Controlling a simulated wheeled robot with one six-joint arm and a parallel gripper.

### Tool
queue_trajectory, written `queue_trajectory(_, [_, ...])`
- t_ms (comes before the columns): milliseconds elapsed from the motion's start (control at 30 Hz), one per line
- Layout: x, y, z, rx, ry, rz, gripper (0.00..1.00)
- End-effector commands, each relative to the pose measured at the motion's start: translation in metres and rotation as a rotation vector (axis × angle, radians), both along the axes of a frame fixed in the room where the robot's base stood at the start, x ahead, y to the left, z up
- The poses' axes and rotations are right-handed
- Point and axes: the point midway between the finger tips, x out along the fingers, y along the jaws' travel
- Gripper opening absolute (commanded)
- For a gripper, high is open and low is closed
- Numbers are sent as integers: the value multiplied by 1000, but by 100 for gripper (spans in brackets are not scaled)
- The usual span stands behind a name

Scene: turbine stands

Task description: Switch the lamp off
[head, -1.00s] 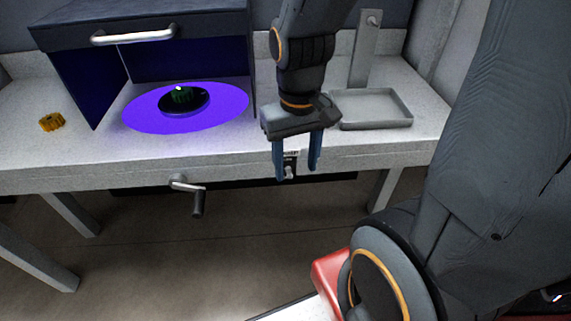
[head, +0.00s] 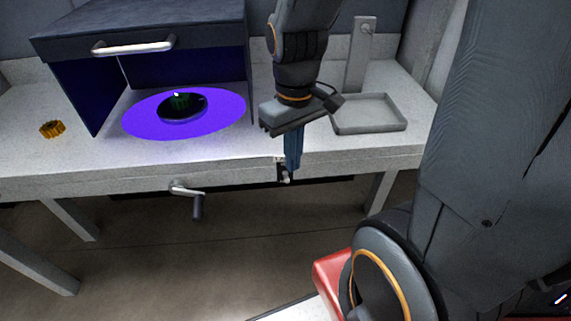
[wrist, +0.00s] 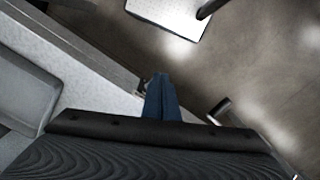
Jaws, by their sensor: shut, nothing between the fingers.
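The lamp's violet light (head: 225,122) glows in a round patch under the dark hood (head: 150,25) on the bench. A small switch (head: 285,177) with a pale lever sits on the bench's front edge, partly hidden by my fingers. My gripper (head: 292,166) is shut and empty, pointing down right at the switch; I cannot tell whether it touches the lever. In the wrist view the shut blue fingers (wrist: 160,98) are beside the bench edge, and the switch is only partly visible there.
A dark turntable with a green part (head: 182,106) stands in the violet patch. An orange gear (head: 52,129) lies at left. A crank handle (head: 188,193) sticks out from the bench front. A grey tray (head: 370,126) is right of my gripper. Open floor lies in front.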

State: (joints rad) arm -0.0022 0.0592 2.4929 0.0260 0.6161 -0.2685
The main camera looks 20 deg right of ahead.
Motion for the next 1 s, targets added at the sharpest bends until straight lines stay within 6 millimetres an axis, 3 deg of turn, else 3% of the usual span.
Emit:
queue_trajectory(200, [21,6,30,34,30,370,0])
queue_trajectory(600, [58,15,64,130,56,1036,0])
queue_trajectory(800, [69,18,72,168,53,1243,0])
queue_trajectory(1000, [73,19,73,182,51,1321,0])
